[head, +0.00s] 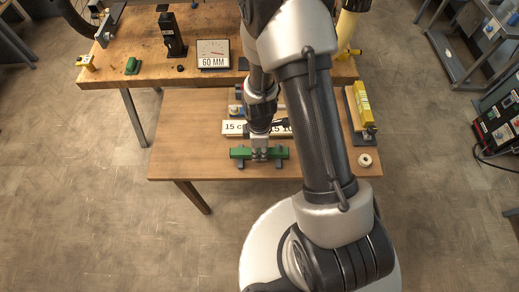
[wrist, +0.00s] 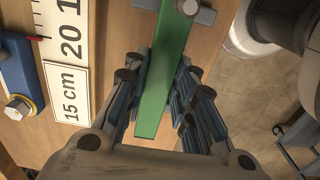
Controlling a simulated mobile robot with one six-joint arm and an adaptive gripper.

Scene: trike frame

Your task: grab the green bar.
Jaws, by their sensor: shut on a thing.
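The green bar (head: 240,153) lies across the near part of the lower wooden table in the head view, raised on small dark grey supports (head: 240,164). In the wrist view the green bar (wrist: 172,62) runs from the top centre down between my fingers. My gripper (head: 260,153) is above the bar's middle, pointing down, with its fingers on either side of it. In the wrist view my gripper (wrist: 164,92) is shut on the bar. A grey support (wrist: 200,14) shows under the bar's far end.
A ruler board marked 15 cm (head: 234,128) lies just behind the bar. A yellow block-like tool (head: 361,105) and a white spool (head: 365,160) are at the right of the table. A higher workbench (head: 150,50) stands behind. The table's left side is clear.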

